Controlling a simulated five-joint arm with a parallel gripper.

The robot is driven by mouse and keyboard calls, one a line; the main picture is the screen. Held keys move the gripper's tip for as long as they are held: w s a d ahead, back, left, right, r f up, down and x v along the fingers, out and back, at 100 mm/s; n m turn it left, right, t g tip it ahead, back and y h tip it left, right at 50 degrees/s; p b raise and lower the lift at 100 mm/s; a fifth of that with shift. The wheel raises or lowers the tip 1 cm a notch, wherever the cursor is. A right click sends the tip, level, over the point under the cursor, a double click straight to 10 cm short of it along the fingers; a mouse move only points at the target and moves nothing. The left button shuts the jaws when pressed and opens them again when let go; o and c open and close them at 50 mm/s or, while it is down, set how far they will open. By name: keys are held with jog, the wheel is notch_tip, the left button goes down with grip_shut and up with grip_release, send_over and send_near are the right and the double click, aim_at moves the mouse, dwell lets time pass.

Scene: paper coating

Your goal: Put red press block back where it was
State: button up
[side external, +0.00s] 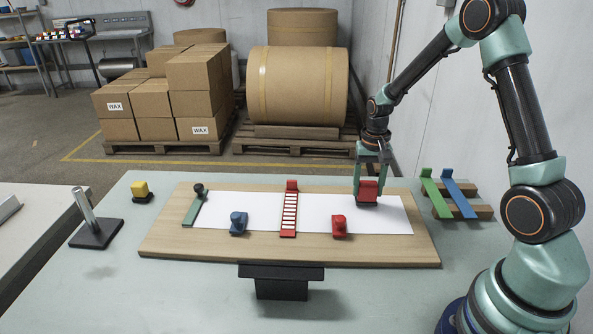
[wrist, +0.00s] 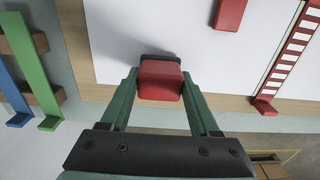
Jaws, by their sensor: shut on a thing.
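The red press block (side external: 368,190), red with a dark underside, is between the fingers of my gripper (side external: 370,172) at the right part of the white paper. In the wrist view the block (wrist: 160,80) sits between the two green fingers of my gripper (wrist: 160,92), which are shut on it. It is upright, at or just above the paper (side external: 393,222); I cannot tell if it touches. The paper lies on a wooden board (side external: 200,247).
On the paper are a red knobbed piece (side external: 339,227), a blue one (side external: 238,224), a red slotted strip (side external: 289,212) and a green strip (side external: 193,208). Green (side external: 436,195) and blue (side external: 459,196) strips lie right.

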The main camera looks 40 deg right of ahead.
aim_at(368, 183)
jog(key=shift+f, duration=0.35)
jog(key=o, duration=1.3)
notch_tip(368, 183, up, 12)
jog(key=shift+s+a+r+n+t, duration=0.95)
jog(key=shift+s+a+r+n, duration=0.65)
jog(key=shift+a, duration=1)
jog(key=shift+s+a+r+n+t, duration=0.9)
jog(key=shift+s+a+r+n, duration=0.65)
jog(key=shift+a, duration=1.05)
jog(key=shift+s+a+r+n+t, duration=1.15)
jog(key=shift+s+a, duration=0.75)
jog(key=shift+a, duration=0.7)
jog(key=shift+r, duration=0.1)
